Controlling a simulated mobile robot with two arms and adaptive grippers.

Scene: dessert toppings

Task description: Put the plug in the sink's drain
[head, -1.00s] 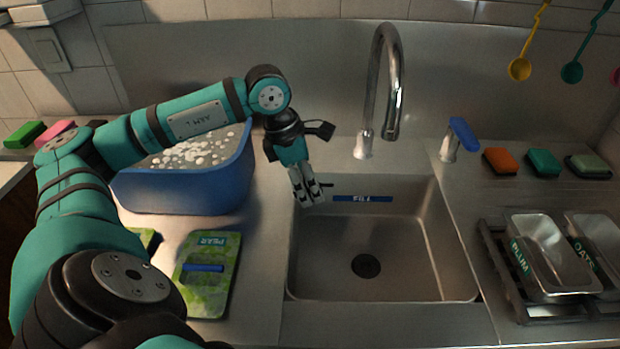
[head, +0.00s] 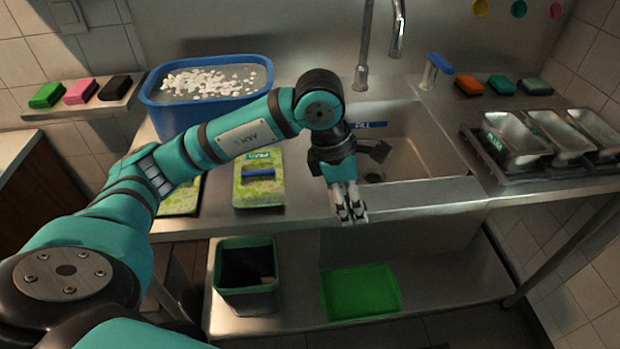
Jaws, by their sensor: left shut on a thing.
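The steel sink (head: 425,160) is set in the counter right of centre in the head view. Its drain (head: 374,177) is a dark round spot on the basin floor, partly hidden behind my left gripper and the sink's front rim. My left gripper (head: 352,214) points down at the sink's front left edge in the picture, its fingers closed together. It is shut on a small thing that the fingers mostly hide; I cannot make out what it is. I see no plug lying elsewhere. My right gripper is out of view.
A tall tap (head: 366,40) stands behind the sink. A blue tub (head: 160,117) with white bits and green PEAR packets (head: 270,198) are at the left. Tins (head: 515,140) sit in a rack at the right. A bin (head: 245,300) and green tray (head: 360,292) are on the lower shelf.

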